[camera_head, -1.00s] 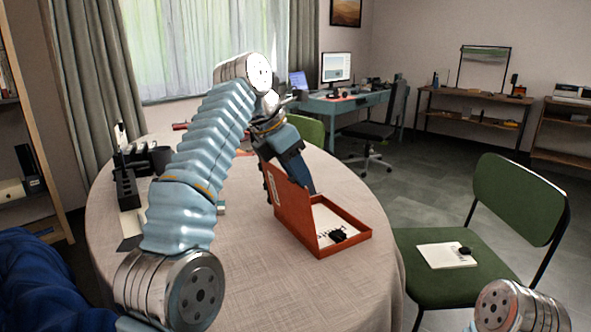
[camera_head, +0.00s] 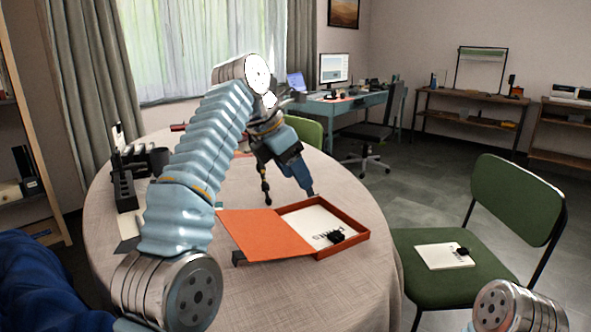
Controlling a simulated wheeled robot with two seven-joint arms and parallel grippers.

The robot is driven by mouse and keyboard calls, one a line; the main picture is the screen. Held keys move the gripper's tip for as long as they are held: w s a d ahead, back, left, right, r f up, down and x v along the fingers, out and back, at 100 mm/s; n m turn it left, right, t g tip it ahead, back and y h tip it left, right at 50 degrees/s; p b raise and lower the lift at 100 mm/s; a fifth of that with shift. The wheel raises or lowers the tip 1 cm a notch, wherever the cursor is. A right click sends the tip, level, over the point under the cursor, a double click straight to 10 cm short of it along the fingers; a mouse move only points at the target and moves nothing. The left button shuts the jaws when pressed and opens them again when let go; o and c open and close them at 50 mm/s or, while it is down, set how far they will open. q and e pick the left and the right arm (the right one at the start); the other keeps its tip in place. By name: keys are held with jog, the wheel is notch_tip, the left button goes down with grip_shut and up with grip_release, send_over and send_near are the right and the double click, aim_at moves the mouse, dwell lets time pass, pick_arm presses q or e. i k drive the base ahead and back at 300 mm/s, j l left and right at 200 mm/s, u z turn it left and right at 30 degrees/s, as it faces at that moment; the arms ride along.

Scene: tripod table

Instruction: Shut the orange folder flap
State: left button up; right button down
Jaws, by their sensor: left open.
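The orange folder (camera_head: 345,245) lies on the round table. Its flap (camera_head: 262,236) is folded out to the left, lying nearly flat and open. A white printed sheet (camera_head: 308,224) lies in the folder's tray with a small black object (camera_head: 335,237) on it. My left gripper (camera_head: 289,194) is open and empty, above the folder's far side, with one finger beyond the flap and one by the tray's far edge. Whether it touches the folder cannot be told. My right gripper is out of view.
The round table (camera_head: 300,295) has a pale cloth, clear in front of the folder. Black desk items (camera_head: 125,185) stand at its left. A green chair (camera_head: 480,255) with a white sheet on its seat is at the right. Another green chair (camera_head: 305,130) is behind.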

aim_at(260, 235)
jog(key=k, duration=1.5)
